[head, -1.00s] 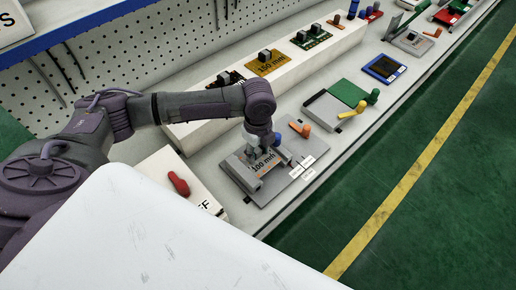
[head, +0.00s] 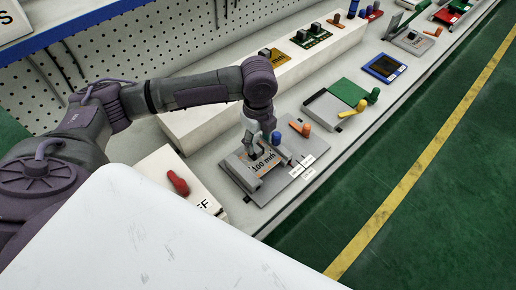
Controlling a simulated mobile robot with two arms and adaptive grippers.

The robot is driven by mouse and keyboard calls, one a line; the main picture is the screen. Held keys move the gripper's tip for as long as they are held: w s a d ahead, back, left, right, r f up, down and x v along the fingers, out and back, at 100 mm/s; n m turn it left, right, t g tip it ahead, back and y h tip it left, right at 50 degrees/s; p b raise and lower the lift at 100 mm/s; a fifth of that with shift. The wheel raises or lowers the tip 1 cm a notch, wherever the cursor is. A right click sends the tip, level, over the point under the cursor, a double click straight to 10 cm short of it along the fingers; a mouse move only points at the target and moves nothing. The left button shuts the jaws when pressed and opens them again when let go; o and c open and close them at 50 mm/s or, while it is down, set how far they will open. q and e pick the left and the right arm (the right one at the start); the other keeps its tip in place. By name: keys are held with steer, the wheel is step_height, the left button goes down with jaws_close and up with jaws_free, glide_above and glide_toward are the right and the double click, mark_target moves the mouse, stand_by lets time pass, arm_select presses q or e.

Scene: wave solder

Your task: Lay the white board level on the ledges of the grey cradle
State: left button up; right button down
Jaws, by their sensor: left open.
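My left gripper (head: 257,152) is open over the far part of the cradle, pointing down. It hides some of the cradle, and I cannot tell whether it touches anything. I cannot make out a separate white board in or near the cradle. My right gripper is not in view.
A panel with a red handle (head: 178,183) stands left of the cradle. An orange lever (head: 300,128) is at its right. A long white raised block (head: 200,127) runs behind. Farther right are a green board (head: 347,94) and a blue-framed tray (head: 385,68).

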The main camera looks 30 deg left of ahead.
mark_target(258, 151)
arm_select(q)
step_height(258, 151, up, 7)
stand_by(0.3)
stand_by(0.7)
